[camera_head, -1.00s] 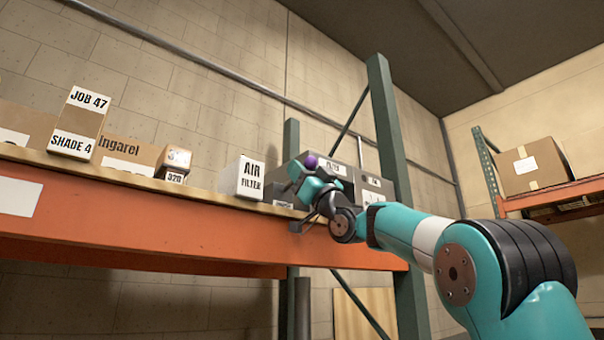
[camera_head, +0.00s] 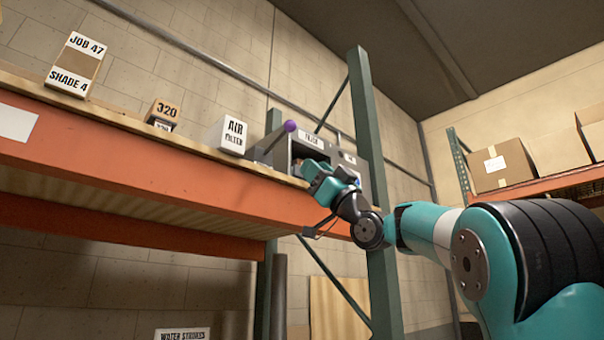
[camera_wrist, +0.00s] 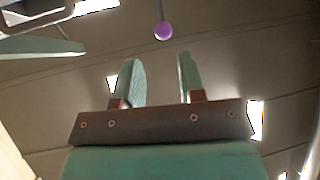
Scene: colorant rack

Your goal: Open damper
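A grey box with a label (camera_head: 312,138) and a dark front opening stands on the orange shelf in the head view. A purple ball knob (camera_head: 290,126) on a thin rod is at its upper left. I cannot tell which part is the damper. My gripper (camera_head: 310,170) is in front of the box's opening, below and right of the knob, partly hiding the box. In the wrist view my gripper's two fingers (camera_wrist: 158,62) are apart with nothing between them. The purple knob (camera_wrist: 163,30) shows beyond the fingertips, not touched.
On the same shelf (camera_head: 150,160), left of the grey box, stand a white AIR FILTER box (camera_head: 227,135), a small 320 box (camera_head: 163,114) and a JOB 47 box (camera_head: 77,64). A green upright post (camera_head: 372,150) stands close to my arm on the right.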

